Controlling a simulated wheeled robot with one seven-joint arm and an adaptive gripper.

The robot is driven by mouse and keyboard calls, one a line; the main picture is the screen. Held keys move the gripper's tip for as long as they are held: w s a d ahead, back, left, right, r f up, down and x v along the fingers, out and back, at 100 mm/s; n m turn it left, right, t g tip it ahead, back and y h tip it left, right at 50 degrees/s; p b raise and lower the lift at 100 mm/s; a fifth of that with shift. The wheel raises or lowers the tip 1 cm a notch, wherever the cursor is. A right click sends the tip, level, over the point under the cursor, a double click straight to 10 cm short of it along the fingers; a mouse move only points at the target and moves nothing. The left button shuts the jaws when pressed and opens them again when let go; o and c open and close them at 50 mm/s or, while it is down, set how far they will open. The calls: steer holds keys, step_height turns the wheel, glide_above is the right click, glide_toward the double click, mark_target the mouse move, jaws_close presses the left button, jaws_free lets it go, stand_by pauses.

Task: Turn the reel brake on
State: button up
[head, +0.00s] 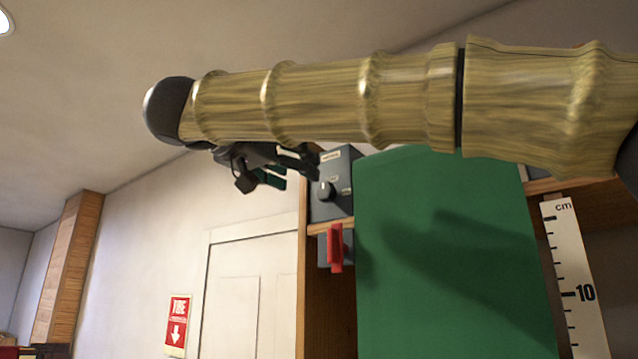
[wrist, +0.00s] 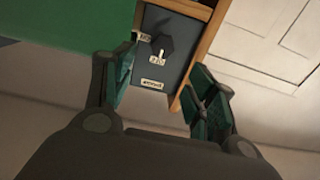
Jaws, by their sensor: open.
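A dark grey box (head: 345,165) stands on a wooden shelf edge, with a round black knob (head: 326,191) on its front. Small white labels on the box are too small to read, so I cannot tell whether it is the reel brake. In the wrist view the box (wrist: 178,68) appears upside down, and its black knob (wrist: 162,42) shows a white mark beside it. My gripper (head: 297,170) is open and empty, in front of the box's upper left. In the wrist view the open fingers (wrist: 163,70) frame the box, apart from the knob.
A red handle (head: 335,248) on a grey mount sits just below the box. A large green panel (head: 450,250) stands right of the box. A ruler (head: 575,270) is farther right. A white door (head: 245,300) and a fire sign (head: 178,322) are at left.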

mark_target(324, 189)
steer(key=p+x, duration=0.1)
steer(key=x, duration=0.5)
steer(key=p+x, duration=0.1)
steer(key=x, duration=0.2)
steer(key=shift+w+a+f+p, duration=0.25)
steer(key=shift+w+f+p, duration=0.05)
steer(key=shift+w+f, duration=0.05)
steer(key=shift+s+d+r, duration=0.3)
steer(key=shift+s, duration=0.2)
steer(key=shift+w+d+f, duration=0.1)
steer(key=shift+w+f, duration=0.2)
steer(key=shift+w, duration=0.4)
steer(key=shift+s+r, duration=0.15)
steer(key=shift+s, duration=0.2)
steer(key=c, duration=1)
